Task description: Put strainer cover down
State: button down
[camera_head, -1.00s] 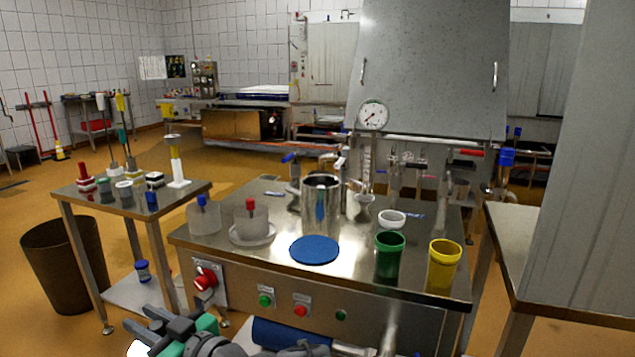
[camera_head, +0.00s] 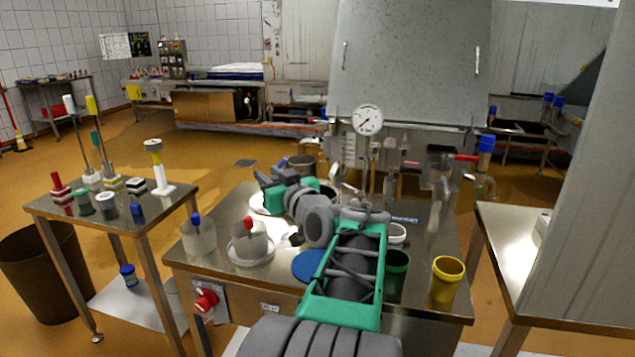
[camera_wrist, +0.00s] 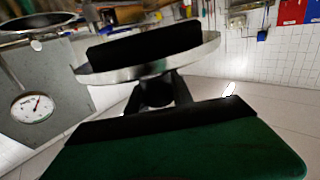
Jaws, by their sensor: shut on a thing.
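My gripper (camera_head: 268,184) is over the back of the steel table (camera_head: 225,262), to the left of the gauge. It is shut on a pale round disc, the strainer cover (camera_head: 257,205), whose edge shows under the fingers. In the wrist view the cover (camera_wrist: 195,54) is a silver disc with a bright rim, and a black finger pad (camera_wrist: 145,43) lies across it. My arm and gripper hide the tall steel pot's place and part of the tabletop. I cannot tell whether the cover touches anything below.
A blue disc (camera_head: 309,266), green cup (camera_head: 396,278) and yellow cup (camera_head: 446,282) stand at the front right. Two translucent moulds, with a blue knob (camera_head: 196,219) and a red knob (camera_head: 248,224), stand left. A gauge (camera_head: 367,120) rises behind.

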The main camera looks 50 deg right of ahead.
jog(key=s+d+r+m+g+h+p, duration=0.1)
jog(key=s+d+r+h, duration=0.15)
jog(key=d+r, duration=0.2)
jog(key=s+d+r+m+h+p, duration=0.1)
jog(key=s+d+r, duration=0.2)
jog(key=d, duration=0.3)
jog(key=w+d+f+p, duration=0.1)
jog(key=w+d+f, duration=0.7)
jog(key=f, duration=0.5)
jog(key=shift+w+d+f, duration=0.15)
jog(key=shift+w+d, duration=0.2)
jog(key=shift+d, duration=0.55)
jog(key=shift+f+b, duration=0.35)
jog(key=shift+b, duration=0.1)
jog(key=shift+f, duration=0.1)
jog(key=c, duration=1.1)
grip_release()
